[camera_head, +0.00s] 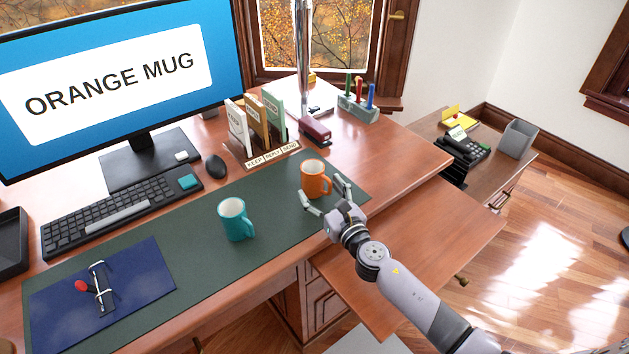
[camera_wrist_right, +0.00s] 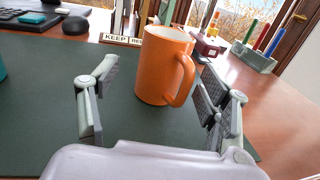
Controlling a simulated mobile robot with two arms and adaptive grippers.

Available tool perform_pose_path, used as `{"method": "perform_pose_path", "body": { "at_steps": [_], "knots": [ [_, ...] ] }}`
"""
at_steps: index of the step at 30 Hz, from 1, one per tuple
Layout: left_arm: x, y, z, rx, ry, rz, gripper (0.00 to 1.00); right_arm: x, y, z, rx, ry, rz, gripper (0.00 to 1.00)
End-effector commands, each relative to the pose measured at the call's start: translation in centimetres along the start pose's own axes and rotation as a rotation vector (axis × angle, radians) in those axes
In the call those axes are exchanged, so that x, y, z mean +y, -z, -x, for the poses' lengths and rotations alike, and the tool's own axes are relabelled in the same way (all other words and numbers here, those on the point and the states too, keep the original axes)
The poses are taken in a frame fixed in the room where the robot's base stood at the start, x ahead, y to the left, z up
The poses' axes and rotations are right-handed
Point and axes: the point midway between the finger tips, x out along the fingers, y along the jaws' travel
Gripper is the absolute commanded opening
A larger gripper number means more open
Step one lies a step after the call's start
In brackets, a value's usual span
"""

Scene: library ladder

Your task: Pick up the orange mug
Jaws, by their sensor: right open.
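The orange mug (camera_head: 315,180) stands upright on the dark green desk mat (camera_head: 270,200), near the mat's right end. My right gripper (camera_head: 325,200) is open just in front of the mug, its fingers pointing toward it. In the right wrist view the orange mug (camera_wrist_right: 163,65) stands ahead, between the two spread fingers of my right gripper (camera_wrist_right: 158,105), with its handle toward the right finger. I cannot tell whether a finger touches it. My left gripper is not in view.
A teal mug (camera_head: 235,220) stands left of the orange one. Behind are a card rack (camera_head: 258,125), a maroon stapler (camera_head: 314,131) and a pen holder (camera_head: 357,108). A keyboard (camera_head: 108,212) and mouse (camera_head: 215,166) lie left. The pulled-out board (camera_head: 420,240) at the right is bare apart from my arm above it.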

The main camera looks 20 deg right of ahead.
Motion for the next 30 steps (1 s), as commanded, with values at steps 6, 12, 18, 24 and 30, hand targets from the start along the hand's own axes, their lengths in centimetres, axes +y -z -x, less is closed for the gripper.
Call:
{"method": "perform_pose_path", "body": {
  "at_steps": [6,12,18,24,30],
  "knots": [
    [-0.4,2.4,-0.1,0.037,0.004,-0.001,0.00,-0.1,-0.1,-1.6,-0.001,0.000,0.000,0.71],
    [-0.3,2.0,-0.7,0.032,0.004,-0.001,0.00,-0.5,-0.2,-4.6,-0.001,0.000,-0.001,0.71],
    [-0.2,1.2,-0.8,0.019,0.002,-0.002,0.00,-0.4,-0.3,-5.9,0.000,-0.001,0.000,0.71],
    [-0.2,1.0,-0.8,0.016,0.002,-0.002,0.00,-0.5,-0.3,-5.8,0.000,-0.001,0.000,0.70],
    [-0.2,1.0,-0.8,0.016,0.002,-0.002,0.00,-0.5,-0.3,-5.8,0.000,-0.001,0.000,0.56]
  ]
}}
